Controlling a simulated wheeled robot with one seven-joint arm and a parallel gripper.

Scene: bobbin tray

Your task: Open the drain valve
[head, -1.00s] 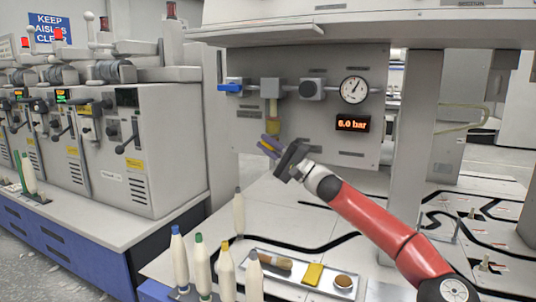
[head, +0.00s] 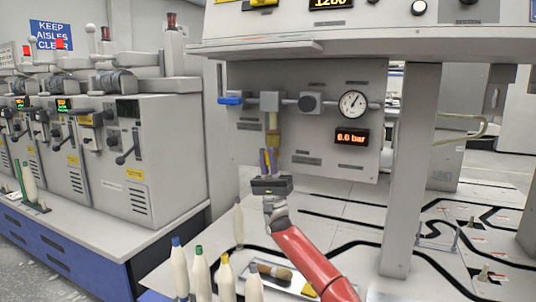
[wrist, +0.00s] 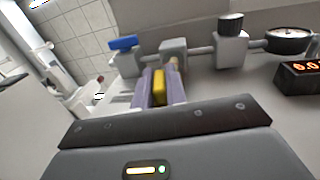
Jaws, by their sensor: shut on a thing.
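The filter unit (head: 271,101) is a grey block on the air pipe of the grey panel, with a yellowish bowl (head: 273,122) hanging below it. My gripper (head: 268,157) points up under the bowl, its purple fingers on either side of a small yellow piece. In the wrist view my gripper (wrist: 159,84) is shut on this yellow piece (wrist: 159,88), which looks like the drain valve at the bowl's bottom. The fingers hide much of it, so I cannot tell how far it is turned.
A blue lever (head: 231,100) is left of the filter unit. A dark knob (head: 309,103), a gauge (head: 353,104) and a 6.0 bar display (head: 352,137) are to its right. Several white bobbins (head: 201,272) and a tray (head: 291,287) stand below. A post (head: 408,170) is at right.

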